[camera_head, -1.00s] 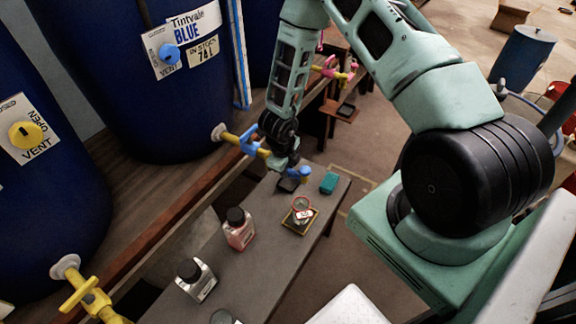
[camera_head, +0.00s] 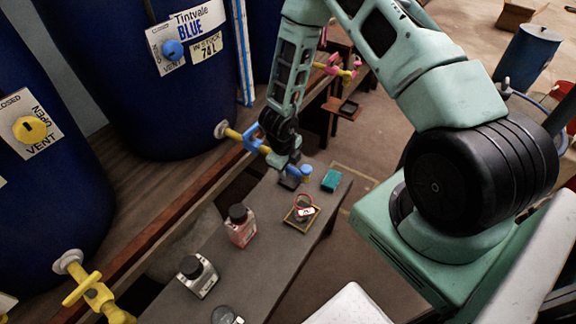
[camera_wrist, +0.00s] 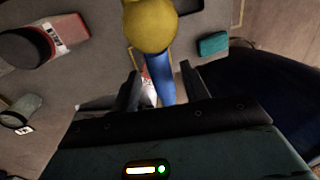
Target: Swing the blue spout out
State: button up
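The blue vat's yellow tap (camera_head: 233,134) has a blue handle (camera_head: 253,140) and a blue spout piece (camera_head: 304,173) at its outer end, over the grey bench. My gripper (camera_head: 290,181) is at that outer end, and my wrist partly hides it. In the wrist view, the blue spout (camera_wrist: 164,84) lies between the two dark fingers of my gripper (camera_wrist: 162,82). Gaps show on both sides, so the fingers look open around it. A round yellow part (camera_wrist: 150,26) of the tap is just beyond. Contact with either finger cannot be made out.
The grey bench (camera_head: 260,262) below holds a pink-filled bottle (camera_head: 239,229), a pale bottle (camera_head: 197,277), a small yellow-edged tray (camera_head: 301,226) and a teal block (camera_head: 331,180). Another yellow tap (camera_head: 90,292) juts out at lower left.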

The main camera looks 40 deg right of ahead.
jog(key=s+a+r+p, duration=0.1)
jog(key=a+r+p, duration=0.2)
jog(key=r, duration=1.4)
jog(key=shift+a, duration=0.1)
jog(key=w+a+r+n+t+y, duration=0.2)
jog(key=a+r+n+t+y, duration=0.15)
jog(key=a+r+n, duration=0.75)
jog(key=s+a+r+n+g+y, duration=0.1)
jog(key=s+a+r+n+y, duration=0.2)
jog(key=s+a+n, duration=0.55)
jog(key=s+r+n+g+h, duration=0.1)
jog(key=s+r+n+h, duration=0.1)
jog(key=s+n, duration=0.6)
jog(key=s+r+n+g+h, duration=0.2)
jog(key=s+n, duration=0.5)
jog(key=n, duration=0.5)
jog(key=shift+s+d+r, duration=0.35)
jog(key=shift+d+r, duration=0.1)
jog(key=shift+r, duration=0.35)
